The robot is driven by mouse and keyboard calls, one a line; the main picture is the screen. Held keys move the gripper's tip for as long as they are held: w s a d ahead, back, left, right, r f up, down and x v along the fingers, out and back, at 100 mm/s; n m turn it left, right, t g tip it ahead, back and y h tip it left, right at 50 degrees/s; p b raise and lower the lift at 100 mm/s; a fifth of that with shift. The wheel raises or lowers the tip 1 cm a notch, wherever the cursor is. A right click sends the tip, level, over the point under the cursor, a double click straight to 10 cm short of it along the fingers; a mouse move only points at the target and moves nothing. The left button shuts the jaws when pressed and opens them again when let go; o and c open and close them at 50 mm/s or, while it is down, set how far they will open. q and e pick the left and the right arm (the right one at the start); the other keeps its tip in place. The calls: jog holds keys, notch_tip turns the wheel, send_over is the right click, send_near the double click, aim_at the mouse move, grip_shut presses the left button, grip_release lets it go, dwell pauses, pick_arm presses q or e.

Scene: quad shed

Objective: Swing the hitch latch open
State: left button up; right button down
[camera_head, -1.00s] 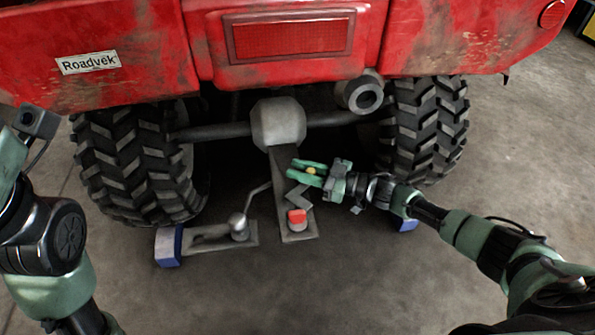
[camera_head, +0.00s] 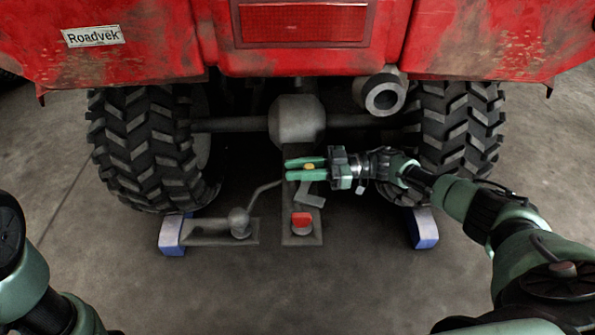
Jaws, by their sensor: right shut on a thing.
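The hitch drawbar (camera_head: 303,238) extends toward me from under the axle of the red quad. A grey angled latch lever (camera_head: 312,196) lies over the drawbar and sticks out a little past its right edge. A red block (camera_head: 302,219) sits on a round base near the drawbar's front end. My right gripper (camera_head: 304,168) reaches in from the right above the drawbar. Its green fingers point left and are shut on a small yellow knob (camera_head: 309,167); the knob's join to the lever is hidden. My left arm shows at the lower left; its gripper is out of view.
A tow ball (camera_head: 239,222) with a bent rod stands on a plate (camera_head: 193,236) left of the drawbar. Blue-and-white blocks (camera_head: 424,229) stand near the rear tyres. The exhaust (camera_head: 383,94) and red bodywork (camera_head: 300,60) hang above. The floor in front is clear.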

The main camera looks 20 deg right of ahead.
dwell(0.3)
jog(key=c, duration=1.2)
grip_release()
